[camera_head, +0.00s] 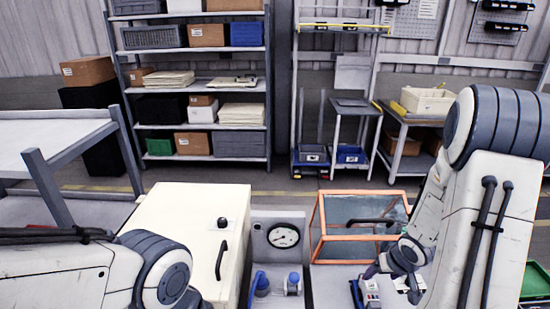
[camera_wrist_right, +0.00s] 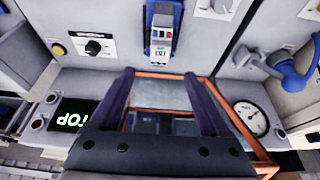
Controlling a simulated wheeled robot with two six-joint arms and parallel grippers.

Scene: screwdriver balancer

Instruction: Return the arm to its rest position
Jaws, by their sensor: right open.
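My right arm (camera_head: 490,200) comes in from the right in the head view and bends down over the workbench. My right gripper (camera_head: 373,270) is small and partly hidden there, close above a blue and white device (camera_head: 371,292). In the right wrist view, the two purple fingers of the right gripper (camera_wrist_right: 160,88) are spread wide with nothing between them. The device (camera_wrist_right: 161,32) stands beyond the fingertips, apart from them. My left arm (camera_head: 80,275) lies across the lower left of the head view; its gripper is out of frame.
An orange-framed clear box (camera_head: 318,232) stands close to the right gripper. A gauge (camera_head: 284,235) and a cream cabinet (camera_head: 180,225) are left of it. Blue fittings (camera_head: 293,283) sit below the gauge. A shelf rack (camera_head: 197,128) is at the back, beyond free floor.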

